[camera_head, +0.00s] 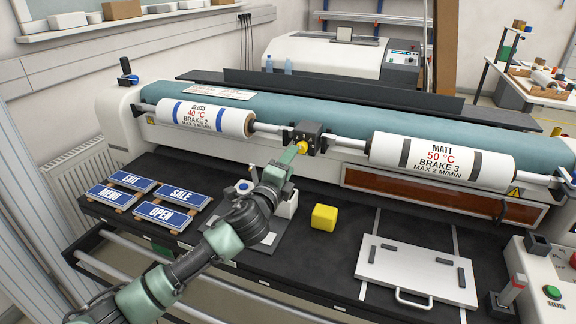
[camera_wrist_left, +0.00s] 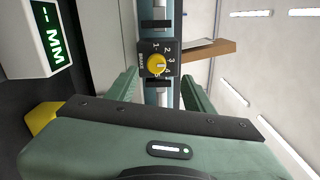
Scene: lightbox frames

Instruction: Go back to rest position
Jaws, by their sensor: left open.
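My left arm reaches in from the lower left in the head view, and its green gripper (camera_head: 287,158) is in front of the black dial box (camera_head: 309,139) on the roller shaft. A yellow knob (camera_head: 301,147) shows beside the fingertips. In the left wrist view the two green fingers (camera_wrist_left: 160,88) are spread apart with nothing held between them. The yellow knob (camera_wrist_left: 157,64), on a dial face numbered 1 to 5, shows beyond and between them. I cannot tell whether a finger touches the box. My right gripper is in neither view.
A yellow block (camera_head: 325,217) and a white board with a handle (camera_head: 418,272) lie on the dark bench. Blue signs (camera_head: 168,214) lie at left. A white device (camera_head: 286,201) stands beside my gripper. Two white rolls (camera_head: 206,117) (camera_head: 441,161) flank the dial box.

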